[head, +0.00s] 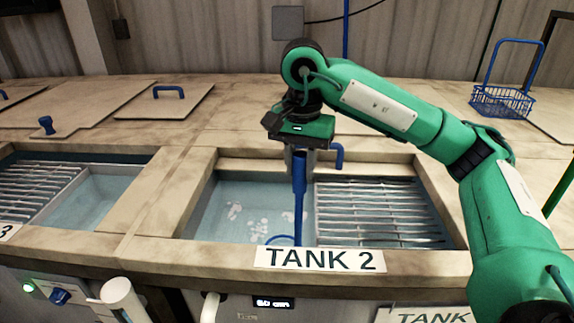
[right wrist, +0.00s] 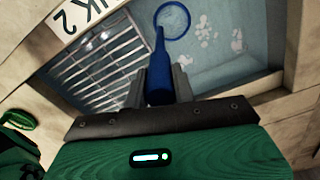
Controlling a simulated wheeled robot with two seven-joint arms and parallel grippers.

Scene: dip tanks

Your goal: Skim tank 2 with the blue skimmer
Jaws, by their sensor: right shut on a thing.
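Tank 2 (head: 216,205) is an open basin of bluish liquid with a metal rack (head: 380,212) over its right part. Pale foam patches (head: 262,226) float on the liquid; they also show in the right wrist view (right wrist: 235,42). My right gripper (head: 300,160) is above the tank, shut on the handle of the blue skimmer (head: 299,190). The skimmer points down, and its hoop (right wrist: 172,20) is at the tank's front, beside the foam. I cannot tell whether the hoop touches the liquid. My left gripper is not in view.
Tank 3 (head: 100,195) lies open to the left with its own rack. Lids with blue handles (head: 165,103) lie on the counter behind. A blue wire basket (head: 502,100) stands at the back right. A wooden rim surrounds tank 2.

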